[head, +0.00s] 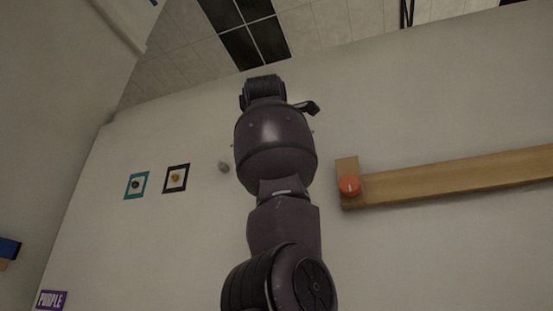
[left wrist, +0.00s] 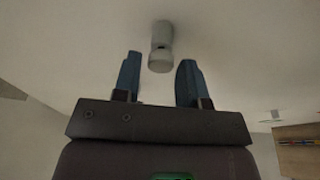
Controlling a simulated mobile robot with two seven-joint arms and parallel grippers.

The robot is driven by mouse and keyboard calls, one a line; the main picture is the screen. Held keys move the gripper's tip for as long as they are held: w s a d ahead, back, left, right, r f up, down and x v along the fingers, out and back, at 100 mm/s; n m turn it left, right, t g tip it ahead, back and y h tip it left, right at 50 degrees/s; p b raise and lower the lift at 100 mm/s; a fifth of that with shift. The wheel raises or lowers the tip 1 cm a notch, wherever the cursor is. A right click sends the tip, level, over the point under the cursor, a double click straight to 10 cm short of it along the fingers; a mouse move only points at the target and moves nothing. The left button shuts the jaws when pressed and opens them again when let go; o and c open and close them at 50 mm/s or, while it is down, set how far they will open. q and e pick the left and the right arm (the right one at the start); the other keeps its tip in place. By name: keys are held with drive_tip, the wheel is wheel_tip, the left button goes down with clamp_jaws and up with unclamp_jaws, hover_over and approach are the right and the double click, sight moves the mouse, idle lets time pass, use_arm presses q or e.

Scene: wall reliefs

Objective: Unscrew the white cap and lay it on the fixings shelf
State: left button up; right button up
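In the left wrist view a pale grey-white post with a rounded cap (left wrist: 160,62) sticks out from the pale wall. My left gripper (left wrist: 160,66) is open, with its two blue fingers on either side of the cap in the picture; I cannot tell whether the cap is between them or beyond their tips. Nothing is held. In the head view a small grey knob (head: 224,168) shows on the wall beside my arm, which hides part of the wall; no gripper fingers show there. I cannot make out for sure which ledge is the fixings shelf.
A wooden ledge (head: 450,180) with an orange knob (head: 349,185) runs along the wall at right. Teal (head: 127,185) and black (head: 167,180) frames hang at left, above a PURPLE sign (head: 52,299). A wooden box with coloured items (left wrist: 298,160) is at the wrist view's right.

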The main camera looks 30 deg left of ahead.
use_arm(q)
drive_tip(key=shift+a+f+m+t+h+b, duration=0.1)
drive_tip(key=shift+m+t+h+b, duration=0.6)
drive_tip(key=shift+m, duration=3.15)
drive_tip(key=shift+m+t+h+b, duration=0.5)
drive_tip(key=shift+m+t+b, duration=0.3)
drive_tip(key=shift+m, duration=3.1)
drive_tip(key=shift+a+f+m+t+h+b, duration=0.1)
drive_tip(key=shift+m+t+h+b, duration=0.6)
drive_tip(key=shift+m, duration=3.15)
drive_tip(key=shift+c, duration=0.3)
drive_tip(key=c, duration=0.5)
